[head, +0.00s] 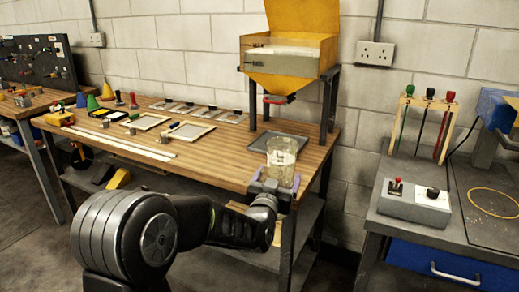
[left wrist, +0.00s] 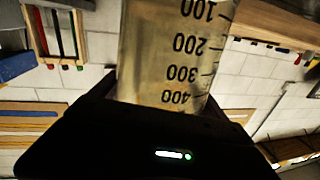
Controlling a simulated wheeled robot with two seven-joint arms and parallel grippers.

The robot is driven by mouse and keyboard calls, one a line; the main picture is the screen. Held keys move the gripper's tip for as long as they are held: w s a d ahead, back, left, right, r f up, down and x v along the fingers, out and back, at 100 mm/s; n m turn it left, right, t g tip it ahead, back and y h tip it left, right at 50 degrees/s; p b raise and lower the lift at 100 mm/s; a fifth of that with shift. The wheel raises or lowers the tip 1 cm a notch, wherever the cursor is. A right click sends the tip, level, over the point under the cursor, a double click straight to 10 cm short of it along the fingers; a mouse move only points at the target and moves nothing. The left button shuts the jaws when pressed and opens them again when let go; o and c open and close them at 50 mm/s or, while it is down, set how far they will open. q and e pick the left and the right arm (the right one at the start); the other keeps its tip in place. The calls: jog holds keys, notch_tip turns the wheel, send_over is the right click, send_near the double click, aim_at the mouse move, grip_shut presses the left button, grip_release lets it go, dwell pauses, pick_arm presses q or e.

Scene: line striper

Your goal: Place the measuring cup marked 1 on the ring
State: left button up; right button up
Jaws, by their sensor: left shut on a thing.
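A clear measuring cup (head: 282,158) stands roughly upright in my left gripper (head: 273,186), near the front right corner of the wooden bench. My left gripper is shut on the cup's lower part. In the left wrist view the cup (left wrist: 172,50) fills the upper middle and shows a scale from 100 to 400, upside down in the picture. I cannot read a mark 1 on it. A thin yellow ring (head: 495,190) lies on the grey worktop at the far right, well apart from the cup. My right gripper is not in view.
A yellow hopper (head: 290,75) on a dark stand is behind the cup, with a dark tray (head: 257,145) below. On the right worktop, a switch box (head: 414,202) and rack of coloured-knob rods (head: 425,120) stand left of the ring. A gap separates the benches.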

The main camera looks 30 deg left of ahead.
pick_arm(q)
jog(key=s+d+f+m+h, duration=0.1)
jog(key=s+d+f+h, duration=0.1)
jog(key=d+f, duration=0.3)
jog(key=s+d+f+m+h, duration=0.1)
jog(key=s+d+f, duration=0.4)
jog(key=f, duration=0.5)
jog(key=shift+d+f+h, duration=0.15)
jog(key=shift+d+h, duration=0.25)
jog(key=shift+d, duration=0.2)
jog(key=shift+d, duration=0.1)
